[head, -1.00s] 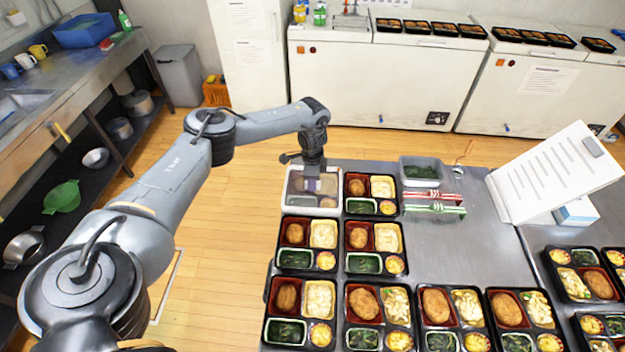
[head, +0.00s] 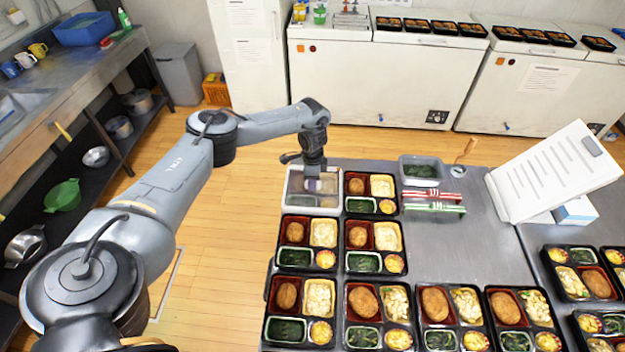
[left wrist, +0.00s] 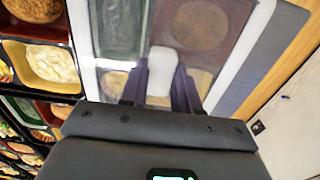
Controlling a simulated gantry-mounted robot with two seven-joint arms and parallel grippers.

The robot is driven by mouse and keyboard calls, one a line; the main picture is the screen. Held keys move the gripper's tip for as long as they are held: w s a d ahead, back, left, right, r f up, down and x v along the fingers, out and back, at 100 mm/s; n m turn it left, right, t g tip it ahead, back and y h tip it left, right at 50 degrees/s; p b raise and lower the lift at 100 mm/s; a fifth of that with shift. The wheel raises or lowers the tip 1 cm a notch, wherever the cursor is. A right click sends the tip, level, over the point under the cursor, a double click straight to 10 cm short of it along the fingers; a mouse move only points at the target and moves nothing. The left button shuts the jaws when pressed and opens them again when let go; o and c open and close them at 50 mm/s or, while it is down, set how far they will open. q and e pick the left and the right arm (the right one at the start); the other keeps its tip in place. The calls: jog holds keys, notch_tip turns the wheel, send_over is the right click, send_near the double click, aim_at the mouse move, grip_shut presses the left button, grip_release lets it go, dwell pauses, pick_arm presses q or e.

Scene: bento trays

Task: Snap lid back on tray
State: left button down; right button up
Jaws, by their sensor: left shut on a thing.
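The clear lid with a pale rim (head: 311,211) lies over the tray at the table's far left corner. The tray's food shows dimly through it. In the left wrist view, the lid (left wrist: 228,55) covers dark greens and a round brown cutlet. My left gripper (head: 313,185) points down over the lid's middle. Its fingers (left wrist: 160,88) are shut on a small white tab on the lid, which shows between them. I cannot tell whether the lid's rim is seated all round. My right gripper is not in view.
An uncovered bento tray (head: 345,206) stands close on the right, with more open trays in front. A green container (head: 421,170) and red and green banded packs (head: 433,208) lie further right. The table's middle is clear. A white clipboard (head: 552,175) leans at right.

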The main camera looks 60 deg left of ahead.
pick_arm(q)
jog(key=shift+c, duration=0.9)
grip_release()
notch_tip(320, 180, up, 8)
jog(key=p, duration=0.8)
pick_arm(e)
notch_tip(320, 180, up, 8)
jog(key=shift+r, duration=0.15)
